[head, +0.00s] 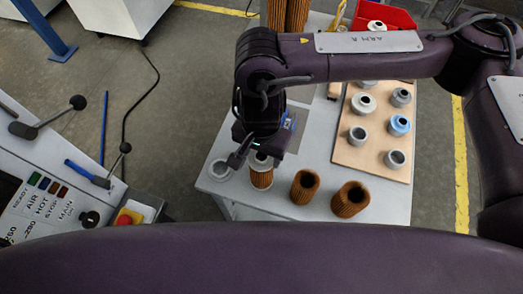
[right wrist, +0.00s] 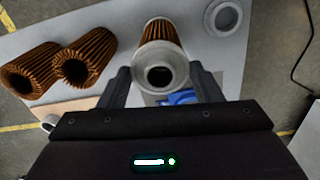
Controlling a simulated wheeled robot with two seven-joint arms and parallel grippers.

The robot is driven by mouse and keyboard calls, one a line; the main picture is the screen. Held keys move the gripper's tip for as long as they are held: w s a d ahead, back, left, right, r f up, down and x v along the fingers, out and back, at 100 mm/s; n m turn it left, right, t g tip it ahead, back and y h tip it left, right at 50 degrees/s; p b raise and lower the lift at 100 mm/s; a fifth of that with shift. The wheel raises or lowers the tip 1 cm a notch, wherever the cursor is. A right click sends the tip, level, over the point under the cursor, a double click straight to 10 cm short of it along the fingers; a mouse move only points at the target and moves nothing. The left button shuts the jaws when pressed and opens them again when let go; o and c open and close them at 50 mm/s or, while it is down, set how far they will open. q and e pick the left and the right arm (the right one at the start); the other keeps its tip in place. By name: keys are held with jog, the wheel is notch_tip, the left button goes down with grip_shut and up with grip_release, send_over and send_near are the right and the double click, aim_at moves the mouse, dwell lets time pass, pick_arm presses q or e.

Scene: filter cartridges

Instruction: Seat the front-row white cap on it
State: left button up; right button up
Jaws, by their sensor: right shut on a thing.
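A white cap (right wrist: 160,72) with a round centre hole is between the fingers of my right gripper (right wrist: 161,80), which is shut on it. The cap is at the open end of a brown pleated cartridge (right wrist: 160,32), roughly in line with it. In the head view my right gripper (head: 262,152) is above this cartridge (head: 261,179), at the left of the standing ones. The cap (head: 261,163) shows at its top, partly hidden by the gripper. I cannot tell whether the cap is fully down or a small gap is left. My left gripper is out of view.
Two uncapped pleated cartridges (head: 304,187) (head: 350,199) stand to the right on the white table (head: 285,208). A white ring-shaped piece (head: 220,170) lies to the left. A wooden board (head: 349,152) holds several grey, white and blue caps. A red bin (head: 385,17) is behind.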

dwell(1.2)
jog(key=shift+f+b, duration=0.75)
jog(key=shift+b, duration=0.3)
jog(key=o, duration=1)
jog(key=shift+r, duration=0.1)
jog(key=shift+r+b, duration=0.3)
jog(key=shift+r, duration=3.55)
